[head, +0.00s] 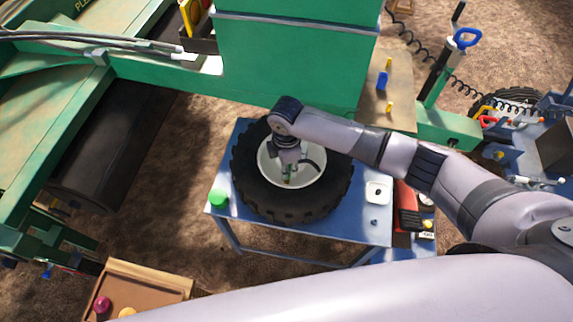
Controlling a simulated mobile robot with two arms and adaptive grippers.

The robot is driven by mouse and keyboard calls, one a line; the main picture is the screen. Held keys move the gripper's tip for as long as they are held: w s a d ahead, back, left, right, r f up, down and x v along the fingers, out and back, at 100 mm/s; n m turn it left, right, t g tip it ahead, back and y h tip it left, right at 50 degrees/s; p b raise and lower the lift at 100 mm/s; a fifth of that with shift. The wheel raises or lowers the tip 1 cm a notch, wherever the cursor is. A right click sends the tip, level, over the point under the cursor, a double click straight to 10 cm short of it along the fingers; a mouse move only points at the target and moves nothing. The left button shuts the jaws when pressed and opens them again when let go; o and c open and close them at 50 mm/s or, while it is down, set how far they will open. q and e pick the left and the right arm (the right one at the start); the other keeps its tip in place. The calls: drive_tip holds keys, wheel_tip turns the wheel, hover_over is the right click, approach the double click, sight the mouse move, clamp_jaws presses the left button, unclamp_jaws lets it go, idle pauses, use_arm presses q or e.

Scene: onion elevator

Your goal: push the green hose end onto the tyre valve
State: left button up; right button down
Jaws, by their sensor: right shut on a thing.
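The black tyre (247,193) lies flat on the blue table, with its pale wheel rim (308,178) facing up. My right gripper (288,174) is over the inside of the rim, pointing down. It is shut on the green hose end (287,180), of which only a small green bit shows at the fingertips. A dark curved piece, perhaps hose, shows beside the gripper. I cannot make out the tyre valve; the gripper may hide it, so I cannot tell whether the hose end touches it. My left gripper is not in view.
The blue table (340,228) also bears a green round thing (218,198) and a white square piece (377,192). A red item (407,205) stands at its right. A large green machine (295,60) rises close behind. A cardboard box (150,280) is at the lower left.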

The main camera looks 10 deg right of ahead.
drive_tip(key=shift+p, duration=0.35)
drive_tip(key=shift+f+b, duration=0.35)
drive_tip(key=shift+f, duration=0.3)
idle(0.6)
drive_tip(key=c, duration=1.3)
unclamp_jaws()
drive_tip(key=o, duration=0.4)
drive_tip(key=shift+c, duration=0.2)
drive_tip(key=shift+r, duration=0.1)
wheel_tip(320, 180, up, 7)
drive_tip(key=p, duration=0.7)
